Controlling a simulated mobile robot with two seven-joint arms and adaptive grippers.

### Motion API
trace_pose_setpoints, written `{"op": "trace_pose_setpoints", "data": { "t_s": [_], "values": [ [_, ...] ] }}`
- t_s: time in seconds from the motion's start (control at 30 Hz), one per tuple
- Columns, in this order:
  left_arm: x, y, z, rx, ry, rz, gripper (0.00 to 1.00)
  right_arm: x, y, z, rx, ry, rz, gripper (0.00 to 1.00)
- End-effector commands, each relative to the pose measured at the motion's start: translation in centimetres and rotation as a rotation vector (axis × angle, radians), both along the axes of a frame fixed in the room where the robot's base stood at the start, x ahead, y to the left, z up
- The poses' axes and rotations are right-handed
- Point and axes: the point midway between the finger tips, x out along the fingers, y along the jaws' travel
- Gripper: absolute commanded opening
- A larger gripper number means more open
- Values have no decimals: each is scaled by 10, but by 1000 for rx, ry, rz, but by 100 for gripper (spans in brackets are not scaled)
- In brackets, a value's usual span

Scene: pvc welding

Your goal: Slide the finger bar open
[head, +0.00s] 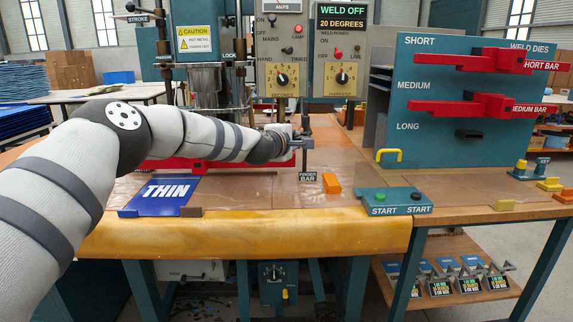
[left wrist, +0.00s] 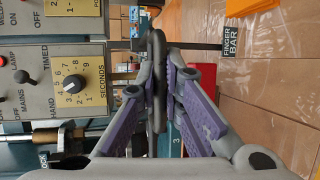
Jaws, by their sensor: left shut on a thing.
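My left gripper (head: 300,141) reaches over the press table at the upright dark finger bar handle (head: 305,158), just behind the "FINGER BAR" label (head: 308,176). In the left wrist view its purple fingers (left wrist: 157,75) are closed together on a dark, rounded piece that looks like part of this handle. The same label (left wrist: 231,40) shows right of the fingertips there. The exact contact is partly hidden by the fingers. My right gripper is not in view.
A control panel with dials (head: 282,75) stands close behind the gripper. A blue THIN sheet (head: 163,196), an orange block (head: 331,183) and a START button box (head: 384,201) are on the table. A red bar (head: 180,164) lies under my arm. A die rack (head: 470,110) stands right.

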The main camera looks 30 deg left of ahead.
Motion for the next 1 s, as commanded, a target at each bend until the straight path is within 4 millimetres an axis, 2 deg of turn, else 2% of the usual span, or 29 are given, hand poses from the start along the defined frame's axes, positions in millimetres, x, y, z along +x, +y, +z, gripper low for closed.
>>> {"op": "trace_pose_setpoints", "data": {
  "t_s": [0.03,0.13,0.6,0.63,0.7,1.0],
  "values": [
    [1,-1,16,-1,-10,-2,0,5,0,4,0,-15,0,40],
    [2,-1,25,-2,-10,-1,0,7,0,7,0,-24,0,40],
    [3,1,26,-1,-3,2,0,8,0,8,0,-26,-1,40],
    [3,1,26,-1,-3,2,12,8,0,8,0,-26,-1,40],
    [3,1,26,-1,-3,2,28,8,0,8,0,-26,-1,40],
    [3,1,25,-1,-1,1,29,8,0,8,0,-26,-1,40]
  ]
}}
